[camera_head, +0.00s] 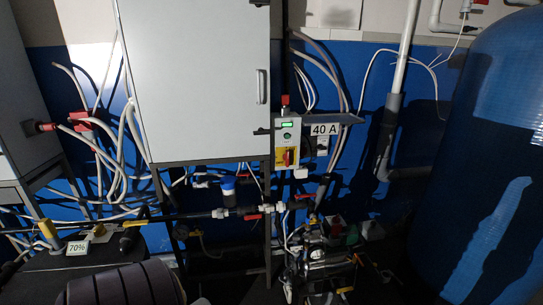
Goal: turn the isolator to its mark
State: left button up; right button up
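The likely isolator (289,157) is a red rotary knob on a yellow plate, low on the front of a small grey control box (280,137). The red knob looks roughly upright, but its mark is too small to make out. Above it on the box are a dark round button and a lit green display (288,124). I see neither of my grippers, and nothing touches the isolator.
Pipes with a red-handled valve (252,217) run below. A big blue tank (490,160) fills the right side.

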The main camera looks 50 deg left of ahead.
aim_at(286, 157)
jog(key=i+u, duration=0.9)
jog(key=i+l+u, duration=0.1)
jog(key=i+u, duration=0.15)
jog(key=i+l+u, duration=0.1)
jog(key=i+u, duration=0.15)
